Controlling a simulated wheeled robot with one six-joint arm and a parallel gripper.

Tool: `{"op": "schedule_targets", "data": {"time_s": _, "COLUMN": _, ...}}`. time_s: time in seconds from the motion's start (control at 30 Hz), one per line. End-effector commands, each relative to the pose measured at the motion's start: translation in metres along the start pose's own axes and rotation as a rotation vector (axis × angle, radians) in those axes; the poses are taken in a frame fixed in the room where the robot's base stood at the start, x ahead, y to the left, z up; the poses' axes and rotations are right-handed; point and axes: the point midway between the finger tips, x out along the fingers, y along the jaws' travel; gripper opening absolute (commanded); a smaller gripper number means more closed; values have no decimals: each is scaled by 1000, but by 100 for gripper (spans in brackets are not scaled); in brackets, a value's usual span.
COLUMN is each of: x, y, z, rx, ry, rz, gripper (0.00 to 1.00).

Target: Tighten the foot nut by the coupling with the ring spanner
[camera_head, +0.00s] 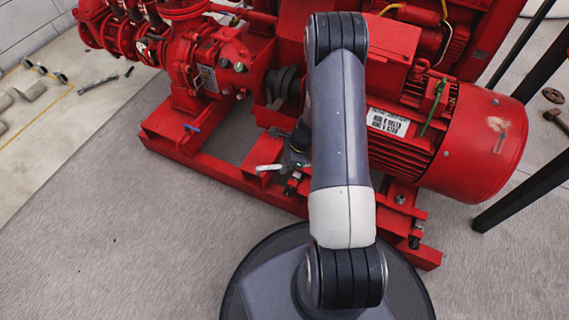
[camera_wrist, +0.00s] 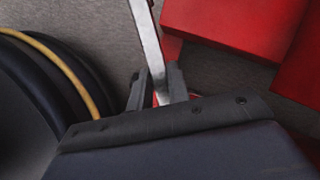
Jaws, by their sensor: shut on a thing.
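My gripper (camera_head: 293,157) is low over the red base frame, largely hidden by my arm in the head view. It is shut on the ring spanner (camera_head: 268,167), a pale steel bar that sticks out to the left. In the wrist view my gripper (camera_wrist: 158,88) grips the spanner (camera_wrist: 147,35), which runs up out of the picture, so its far end is unseen. The dark coupling (camera_head: 283,84) sits between pump and motor. A small dark-and-silver fastener (camera_head: 292,183) shows just below my gripper; I cannot tell if it is the foot nut.
The red motor (camera_head: 470,145) stands right of my arm, the red pump (camera_head: 215,60) to the left. A blue-handled fitting (camera_head: 191,129) is on the frame's left part. Black posts (camera_head: 525,190) stand at the right. Grey floor (camera_head: 110,220) in the left foreground is clear.

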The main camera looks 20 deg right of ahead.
Motion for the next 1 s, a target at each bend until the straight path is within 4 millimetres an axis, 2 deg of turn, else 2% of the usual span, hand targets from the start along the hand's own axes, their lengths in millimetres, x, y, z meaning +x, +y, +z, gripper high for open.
{"op": "schedule_targets", "data": {"time_s": 1.0, "x": 24, "y": 0, "z": -10, "rx": 0, "ry": 0, "rz": 0, "gripper": 0}}
